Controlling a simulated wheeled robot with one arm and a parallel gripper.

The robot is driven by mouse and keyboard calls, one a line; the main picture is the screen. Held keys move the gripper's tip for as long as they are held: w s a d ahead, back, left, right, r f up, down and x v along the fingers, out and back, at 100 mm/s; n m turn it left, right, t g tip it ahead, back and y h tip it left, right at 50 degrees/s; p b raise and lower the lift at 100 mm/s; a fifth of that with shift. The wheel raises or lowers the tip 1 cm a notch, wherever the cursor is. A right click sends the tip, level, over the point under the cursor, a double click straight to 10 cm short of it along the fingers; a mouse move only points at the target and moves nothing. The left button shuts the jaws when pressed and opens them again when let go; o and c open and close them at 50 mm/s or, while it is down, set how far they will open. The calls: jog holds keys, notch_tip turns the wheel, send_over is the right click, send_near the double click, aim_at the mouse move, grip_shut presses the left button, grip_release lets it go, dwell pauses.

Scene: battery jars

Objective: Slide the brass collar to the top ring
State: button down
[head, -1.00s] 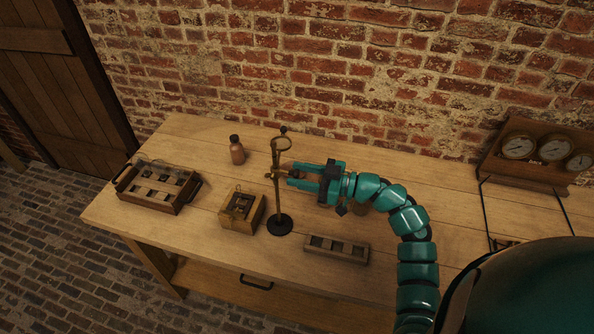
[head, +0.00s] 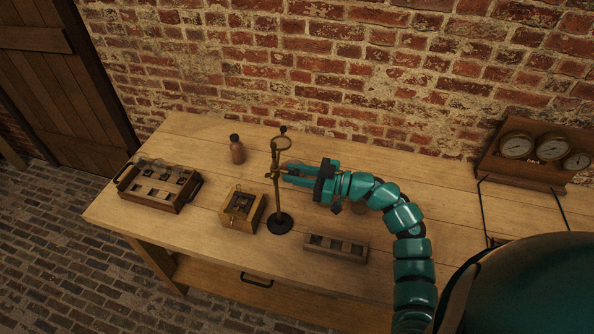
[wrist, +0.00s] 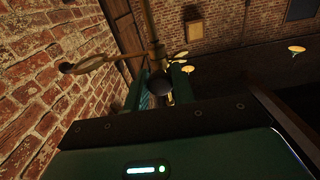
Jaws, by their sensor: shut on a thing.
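A slim brass stand (head: 278,198) rises upright from a round black base (head: 280,223) on the bench. A ring (head: 282,144) sticks out near its top. The brass collar (head: 275,171) is on the rod a little below that ring, small and partly hidden by my fingers. My gripper (head: 287,173) comes from the right and is shut on the collar. In the wrist view, a dark round knob (wrist: 160,83) shows in front of the fingers (wrist: 157,92) and hides the exact contact. The ring (wrist: 88,64) is at the left there.
A wooden box (head: 242,222) stands just left of the base. A compartment tray (head: 178,206) lies further left, a bottle (head: 237,150) behind. A low slotted rack (head: 336,258) is in front right. A gauge panel (head: 522,170) stands far right, by the brick wall.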

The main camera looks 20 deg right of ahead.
aim_at(297, 171)
jog(key=r+p, duration=0.1)
jog(key=p, duration=0.1)
jog(key=r+p, duration=0.1)
jog(key=shift+s+a+r+p, duration=0.1)
jog(key=shift+a+r+p, duration=0.1)
jog(key=shift+a+p, duration=0.15)
jog(key=r+p, duration=0.1)
jog(key=p, duration=0.2)
jog(key=shift+d+r+p, duration=0.25)
jog(key=shift+r+p, duration=0.05)
jog(key=shift+r, duration=0.05)
jog(key=c, duration=1.3)
grip_release()
jog(key=shift+d, duration=0.15)
jog(key=b+v, duration=0.6)
jog(key=v, duration=1.1)
